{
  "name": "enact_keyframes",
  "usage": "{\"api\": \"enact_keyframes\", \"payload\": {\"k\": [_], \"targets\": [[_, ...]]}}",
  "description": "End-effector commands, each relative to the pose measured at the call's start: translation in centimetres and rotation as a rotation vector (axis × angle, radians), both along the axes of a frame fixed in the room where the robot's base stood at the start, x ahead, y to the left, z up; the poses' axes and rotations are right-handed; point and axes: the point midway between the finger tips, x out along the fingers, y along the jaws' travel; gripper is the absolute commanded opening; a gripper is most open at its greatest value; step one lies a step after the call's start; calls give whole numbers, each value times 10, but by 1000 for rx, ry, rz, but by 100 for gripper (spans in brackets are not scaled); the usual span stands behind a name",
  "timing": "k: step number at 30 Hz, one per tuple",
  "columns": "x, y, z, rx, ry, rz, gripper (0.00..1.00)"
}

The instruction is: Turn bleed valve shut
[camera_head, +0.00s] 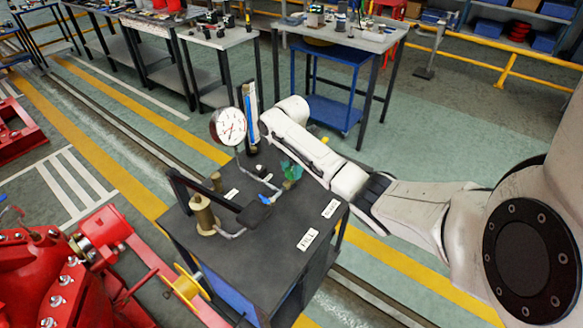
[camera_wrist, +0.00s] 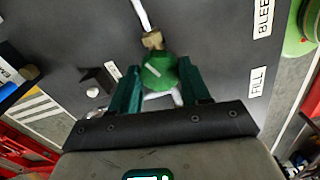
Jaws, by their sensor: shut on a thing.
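The bleed valve is a round green knob (camera_wrist: 160,72) with a pale slanted mark, on a brass fitting (camera_wrist: 152,40) in the upper middle of the wrist view. My gripper (camera_wrist: 160,84) has its two green fingers on either side of the knob and is shut on it. In the head view, my gripper (camera_head: 290,170) reaches down to the dark bench top, and its green fingers largely hide the knob. A white label reading BLEED (camera_wrist: 264,18) is cut off at the top right of the wrist view.
The dark bench (camera_head: 270,250) bears a pressure gauge (camera_head: 228,126), a brass hand pump (camera_head: 204,214) with a black lever, and a blue-handled part (camera_head: 265,199). Red machinery (camera_head: 60,270) stands at left. Tables stand behind.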

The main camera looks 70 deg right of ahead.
Motion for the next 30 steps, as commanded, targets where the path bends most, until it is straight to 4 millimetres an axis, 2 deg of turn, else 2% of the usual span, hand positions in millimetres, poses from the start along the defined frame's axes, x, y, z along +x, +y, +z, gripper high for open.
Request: {"api": "enact_keyframes", "payload": {"k": [11,30], "targets": [[0,1,3,2,2,-209,16],[0,1,2,0,1,-815,16]]}}
